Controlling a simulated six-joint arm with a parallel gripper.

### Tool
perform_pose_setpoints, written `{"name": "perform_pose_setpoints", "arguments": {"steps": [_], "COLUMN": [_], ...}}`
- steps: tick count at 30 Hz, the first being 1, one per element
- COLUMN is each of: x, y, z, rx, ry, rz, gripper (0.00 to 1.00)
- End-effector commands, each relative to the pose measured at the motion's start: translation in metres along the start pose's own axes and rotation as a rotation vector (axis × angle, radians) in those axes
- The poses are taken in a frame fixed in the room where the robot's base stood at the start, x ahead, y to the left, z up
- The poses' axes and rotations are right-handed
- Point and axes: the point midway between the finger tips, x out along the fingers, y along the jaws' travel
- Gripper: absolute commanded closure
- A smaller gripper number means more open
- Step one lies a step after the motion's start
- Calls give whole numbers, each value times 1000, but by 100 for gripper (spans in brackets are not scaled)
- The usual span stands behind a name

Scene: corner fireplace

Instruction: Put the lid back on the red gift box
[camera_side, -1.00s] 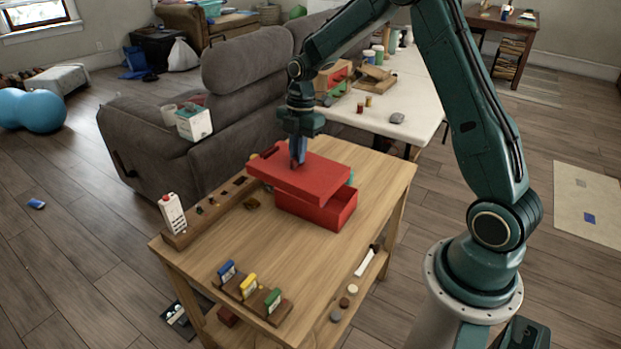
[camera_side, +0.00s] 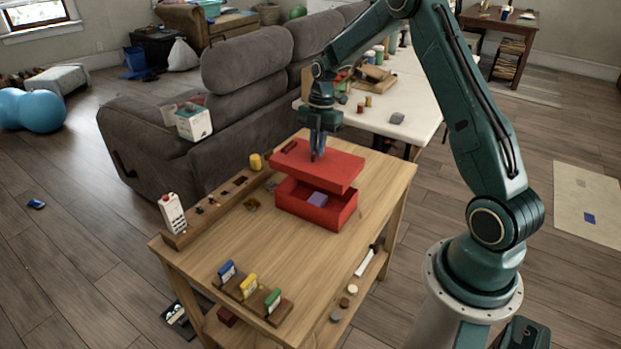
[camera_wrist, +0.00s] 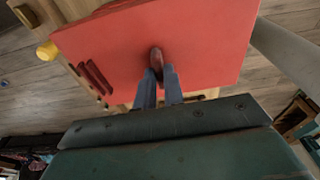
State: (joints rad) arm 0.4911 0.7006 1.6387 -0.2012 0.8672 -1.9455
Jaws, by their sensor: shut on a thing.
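The red gift box (camera_side: 318,213) stands open on the wooden table, with a purple block (camera_side: 318,199) showing inside. My gripper (camera_side: 317,155) points down and is shut on the knob of the lid. The wrist view shows the brown knob (camera_wrist: 156,60) between my two blue-grey fingers (camera_wrist: 158,84), with the lid (camera_wrist: 200,35) spread out beyond. A dark red slotted piece (camera_wrist: 95,78) shows on the lid near one edge.
A wooden rack with small items (camera_side: 215,208) runs along the table's left edge, with a white carton (camera_side: 173,213) at its front end and a yellow cylinder (camera_side: 256,162) near its back. A holder with blue, yellow and green pieces (camera_side: 249,285) stands at the front. A white-handled tool (camera_side: 366,262) lies at right.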

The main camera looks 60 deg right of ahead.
Motion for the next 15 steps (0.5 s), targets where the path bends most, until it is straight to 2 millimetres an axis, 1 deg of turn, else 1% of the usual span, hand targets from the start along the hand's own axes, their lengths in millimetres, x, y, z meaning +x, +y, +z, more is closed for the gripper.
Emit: {"name": "perform_pose_setpoints", "arguments": {"steps": [5,15], "x": [7,29], "y": [0,0], "z": [1,4], "rx": [0,0], "ry": [1,1], "rz": [-2,-2], "gripper": [100,100]}}
